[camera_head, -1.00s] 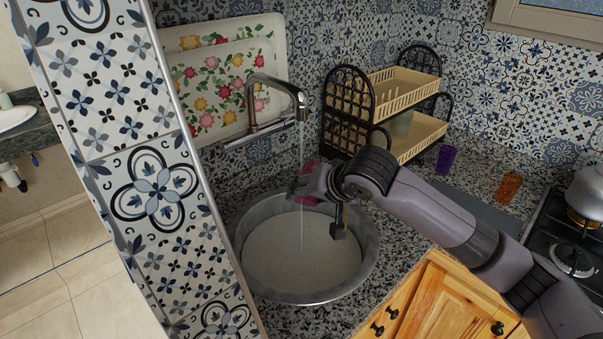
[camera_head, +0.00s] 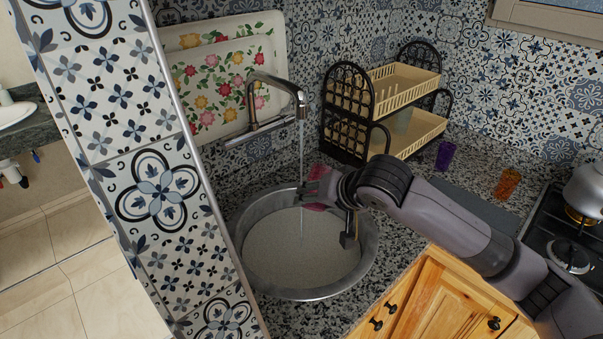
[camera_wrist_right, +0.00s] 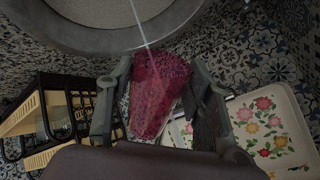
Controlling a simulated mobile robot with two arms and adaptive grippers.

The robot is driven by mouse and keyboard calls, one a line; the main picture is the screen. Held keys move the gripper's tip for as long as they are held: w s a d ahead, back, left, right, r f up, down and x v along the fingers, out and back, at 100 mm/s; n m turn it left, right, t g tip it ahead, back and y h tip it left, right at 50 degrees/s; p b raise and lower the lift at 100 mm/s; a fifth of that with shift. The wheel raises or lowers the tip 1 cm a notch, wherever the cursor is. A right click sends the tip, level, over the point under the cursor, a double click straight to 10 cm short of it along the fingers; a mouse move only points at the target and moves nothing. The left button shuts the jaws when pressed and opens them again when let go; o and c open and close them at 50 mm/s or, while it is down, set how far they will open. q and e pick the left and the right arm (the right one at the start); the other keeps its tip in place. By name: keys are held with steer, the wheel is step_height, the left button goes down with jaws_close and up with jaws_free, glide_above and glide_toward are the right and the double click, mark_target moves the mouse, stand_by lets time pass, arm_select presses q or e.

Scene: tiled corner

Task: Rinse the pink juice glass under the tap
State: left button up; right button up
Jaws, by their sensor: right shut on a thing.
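The pink juice glass (camera_wrist_right: 157,92) is a patterned, see-through magenta tumbler. In the right wrist view it lies between the fingers of my right gripper (camera_wrist_right: 158,76), which is shut on it. In the head view my right gripper (camera_head: 316,190) is over the back right of the round sink bowl (camera_head: 262,289) and hides most of the glass. The tap (camera_head: 274,84) is running. Its thin water stream (camera_head: 301,160) falls just left of the gripper into the bowl; in the wrist view it overlaps the glass, but I cannot tell whether it touches. My left gripper is out of view.
A dish rack (camera_head: 350,120) stands behind my right arm. A purple glass (camera_head: 446,156) and an orange glass (camera_head: 508,183) stand on the counter near the stove (camera_head: 560,232). Floral trays (camera_head: 215,90) lean behind the tap. A tiled wall edge (camera_head: 160,190) bounds the sink's left.

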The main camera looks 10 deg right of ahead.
steer(key=s+p, duration=0.1)
steer(key=s+d+r+p, duration=0.1)
steer(key=s+p, duration=0.1)
steer(key=s, duration=0.1)
steer(key=shift+d+r, duration=0.4)
steer(key=shift+s+d+r+p, duration=0.25)
steer(key=shift+s+p, duration=0.2)
steer(key=shift+s, duration=0.25)
steer(key=shift+s+d+r+p, duration=0.15)
steer(key=shift+s+d+p, duration=0.3)
steer(key=shift+s, duration=0.3)
steer(key=shift+s+d+r+p, duration=0.25)
steer(key=shift+s+p, duration=0.25)
steer(key=shift+s, duration=0.2)
